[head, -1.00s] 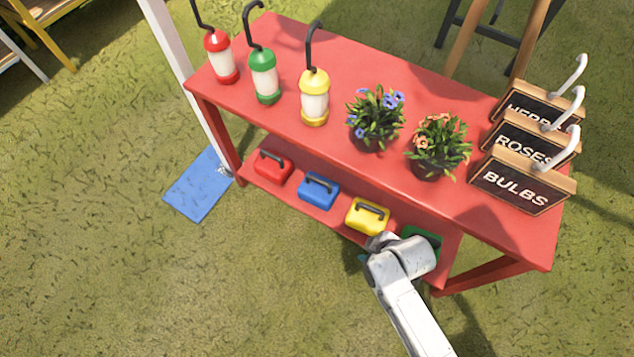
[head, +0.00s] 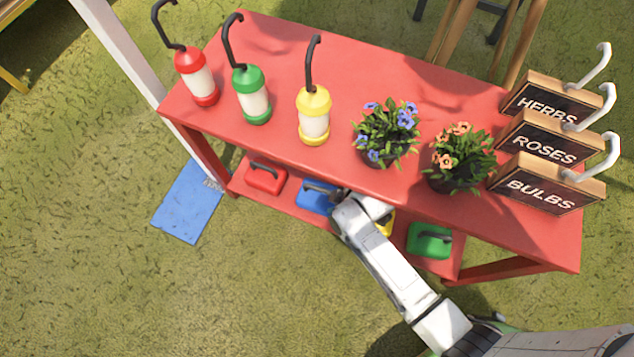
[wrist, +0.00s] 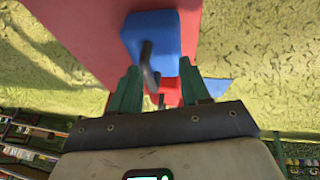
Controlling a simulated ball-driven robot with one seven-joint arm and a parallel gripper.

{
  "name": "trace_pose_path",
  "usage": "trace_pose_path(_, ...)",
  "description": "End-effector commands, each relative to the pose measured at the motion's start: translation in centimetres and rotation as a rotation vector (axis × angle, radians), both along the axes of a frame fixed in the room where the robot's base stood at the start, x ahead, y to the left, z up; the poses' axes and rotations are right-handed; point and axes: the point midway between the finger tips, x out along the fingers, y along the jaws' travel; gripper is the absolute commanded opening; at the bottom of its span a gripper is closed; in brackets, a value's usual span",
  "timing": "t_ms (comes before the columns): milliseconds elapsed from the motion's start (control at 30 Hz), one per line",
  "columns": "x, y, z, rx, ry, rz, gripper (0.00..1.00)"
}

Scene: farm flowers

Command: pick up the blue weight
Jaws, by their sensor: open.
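The blue weight (head: 314,197) sits on the lower shelf of the red table, between the red weight and the yellow weight. It has a dark curved handle, and my arm's end covers its right side in the head view. In the wrist view the blue weight (wrist: 152,36) is just beyond my gripper (wrist: 163,88). The two green fingers are spread apart, and the dark handle (wrist: 149,68) shows between them. Nothing appears held. I cannot tell whether a finger touches the handle.
On the lower shelf are a red weight (head: 265,176), a mostly hidden yellow weight (head: 388,222) and a green weight (head: 429,240). The red tabletop (head: 290,50) overhangs the shelf and holds lanterns, two potted flowers and signs. Open grass lies in front, left.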

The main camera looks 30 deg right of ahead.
Motion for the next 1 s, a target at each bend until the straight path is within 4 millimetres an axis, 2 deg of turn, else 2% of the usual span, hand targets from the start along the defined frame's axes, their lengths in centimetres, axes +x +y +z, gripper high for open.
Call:
trace_pose_path(33,1.2,0.2,-0.3,-0.001,-0.002,0.0,0.46)
trace_pose_path(200,3.8,0.9,-0.2,0.0,0.0,0.0,0.46)
trace_pose_path(533,6.3,1.5,-0.1,0.0,-0.002,0.001,0.46)
trace_pose_path(733,7.4,1.8,-3.5,0.0,0.002,-0.001,0.46)
trace_pose_path(833,7.8,1.9,-4.3,-0.001,0.002,-0.001,0.46)
trace_pose_path(1000,8.1,1.9,-4.6,0.0,0.002,-0.001,0.46)
